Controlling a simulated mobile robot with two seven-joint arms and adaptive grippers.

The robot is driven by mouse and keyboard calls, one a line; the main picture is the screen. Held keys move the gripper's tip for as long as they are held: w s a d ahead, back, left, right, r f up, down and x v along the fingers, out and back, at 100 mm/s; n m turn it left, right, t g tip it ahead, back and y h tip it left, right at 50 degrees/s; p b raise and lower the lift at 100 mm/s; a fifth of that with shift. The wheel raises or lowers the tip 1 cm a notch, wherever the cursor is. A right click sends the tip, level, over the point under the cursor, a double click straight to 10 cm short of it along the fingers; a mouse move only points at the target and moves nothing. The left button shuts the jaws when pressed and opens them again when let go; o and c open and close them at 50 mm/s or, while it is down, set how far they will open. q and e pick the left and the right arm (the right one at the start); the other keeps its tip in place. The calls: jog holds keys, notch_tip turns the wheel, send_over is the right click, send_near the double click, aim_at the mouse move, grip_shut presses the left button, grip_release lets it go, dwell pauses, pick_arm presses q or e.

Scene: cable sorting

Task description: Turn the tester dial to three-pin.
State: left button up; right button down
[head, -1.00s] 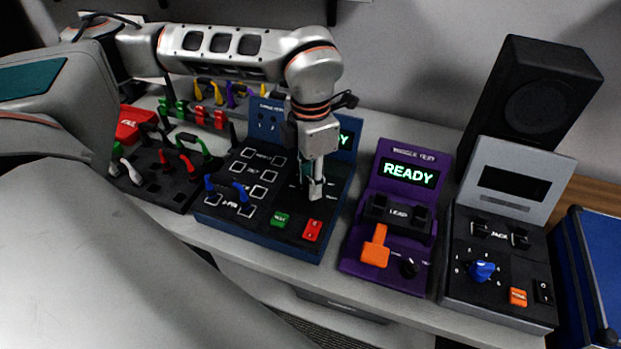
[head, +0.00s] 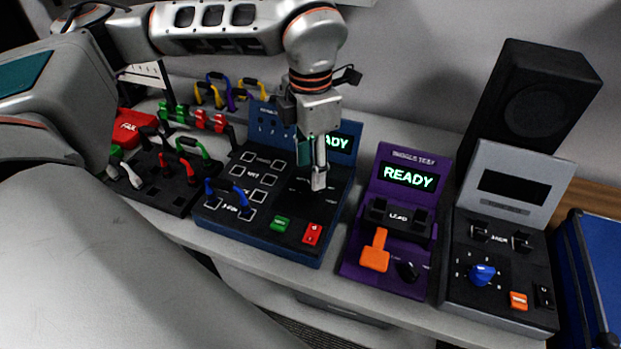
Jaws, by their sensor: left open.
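The blue cable tester (head: 266,244) stands left of centre on the bench, with a lit screen (head: 338,140) partly hidden by my left gripper and reading "...ADY". Its black face has rows of white-outlined sockets, a green button (head: 280,224) and a red switch (head: 312,235). The lowest socket row is marked "3-PIN", and a blue cable (head: 229,187) arches over it. My left gripper (head: 319,180) is open and points down over the right half of the face. The dial is not clearly visible there; I cannot tell its setting or whether the fingers touch it. My right gripper is out of view.
A purple tester (head: 350,256) reading "READY" with an orange lever stands close on the right. Beyond it are a grey tester (head: 512,189) with a blue knob and a black speaker (head: 531,105). A black board (head: 178,203) with cables and a red bin (head: 133,124) lie left.

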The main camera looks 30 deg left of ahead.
aim_at(310, 185)
pick_arm(q)
notch_tip(310, 185, up, 7)
jog(key=shift+f, duration=0.2)
dwell(0.6)
